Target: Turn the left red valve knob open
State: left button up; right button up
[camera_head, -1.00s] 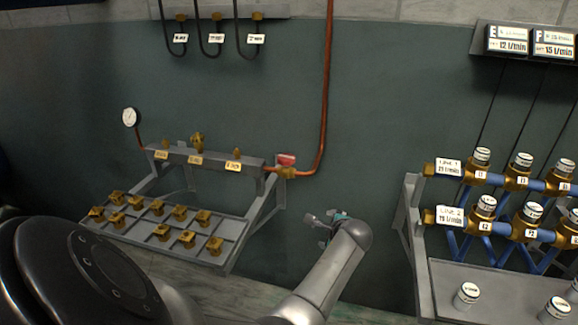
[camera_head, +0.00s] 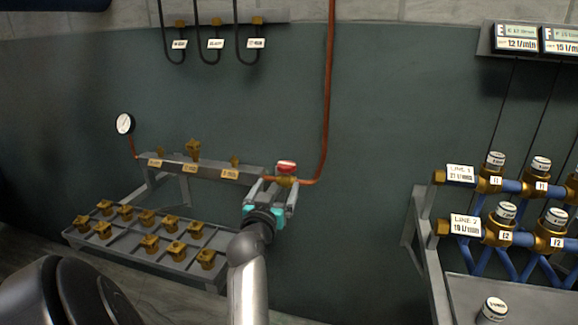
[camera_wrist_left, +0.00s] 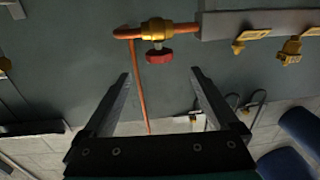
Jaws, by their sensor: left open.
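A red valve knob (camera_head: 287,166) sits on top of a brass valve (camera_head: 288,181) at the right end of the grey manifold, where a copper pipe joins. It is the only red knob in view. My left gripper (camera_head: 277,188) is open and empty, just below and in front of the valve in the head view. In the left wrist view the red knob (camera_wrist_left: 158,56) lies beyond the fingertips, in line with the gap between them (camera_wrist_left: 160,76). The fingers do not appear to touch it. My right gripper is not in view.
A copper pipe (camera_head: 329,95) rises up the wall behind the valve. The manifold (camera_head: 200,168) with brass fittings and a gauge (camera_head: 124,124) is left of it, above a rack of brass fittings (camera_head: 212,275). Blue lines (camera_head: 515,188) stand at right, with bare wall between.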

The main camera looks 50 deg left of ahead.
aim_at(287, 163)
pick_arm(q)
jog(key=b+x, duration=0.3)
jog(key=x, duration=0.8)
jog(key=shift+w+a, duration=0.1)
jog(key=shift+w, duration=0.15)
jog(key=shift+b+x, duration=0.65)
jog(key=shift+x, duration=0.6)
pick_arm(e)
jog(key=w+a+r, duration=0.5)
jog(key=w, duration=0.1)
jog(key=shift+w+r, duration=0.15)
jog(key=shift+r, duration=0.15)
pick_arm(q)
jog(key=shift+c, duration=0.4)
jog(key=c, duration=1.3)
jog(key=shift+s+a+n+g+y+p, duration=0.1)
jog(key=shift+n+g+y+p, duration=0.45)
jog(key=shift+p, duration=0.65)
jog(key=shift+a+y+p, duration=0.1)
jog(key=shift+y+p, duration=0.15)
jog(key=shift+p, duration=0.1)
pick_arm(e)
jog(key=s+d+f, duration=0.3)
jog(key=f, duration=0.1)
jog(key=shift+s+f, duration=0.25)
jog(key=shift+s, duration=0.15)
